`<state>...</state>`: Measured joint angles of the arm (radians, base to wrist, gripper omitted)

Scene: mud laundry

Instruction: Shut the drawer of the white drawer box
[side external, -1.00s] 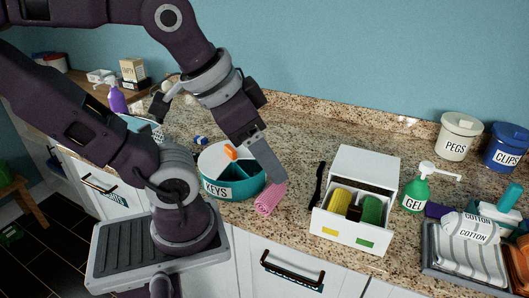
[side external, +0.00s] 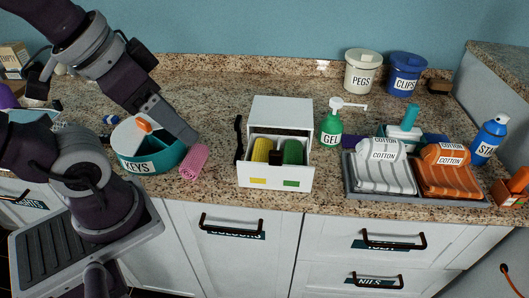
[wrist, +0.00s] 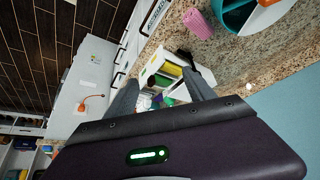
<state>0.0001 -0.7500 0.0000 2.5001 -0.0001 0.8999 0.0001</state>
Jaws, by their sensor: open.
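The white drawer box (side external: 281,112) stands on the granite counter, in the middle of the side view. Its drawer (side external: 275,178) is pulled out toward the front edge, with a yellow and a green label on its face. A yellow roll (side external: 262,150) and a green roll (side external: 292,152) lie inside with a dark item between them. My gripper (side external: 192,138) is left of the box, above the counter by the teal bowl and pink roll, apart from the drawer. In the wrist view my gripper (wrist: 158,95) is open and empty, with the drawer (wrist: 152,67) visible beyond and between its fingers.
A teal KEYS bowl (side external: 150,160) and a pink roll (side external: 194,161) are left of the box. A thin black item (side external: 239,138) lies by its left side. A green GEL bottle (side external: 330,130) and a tray (side external: 352,187) with cotton packs stand right.

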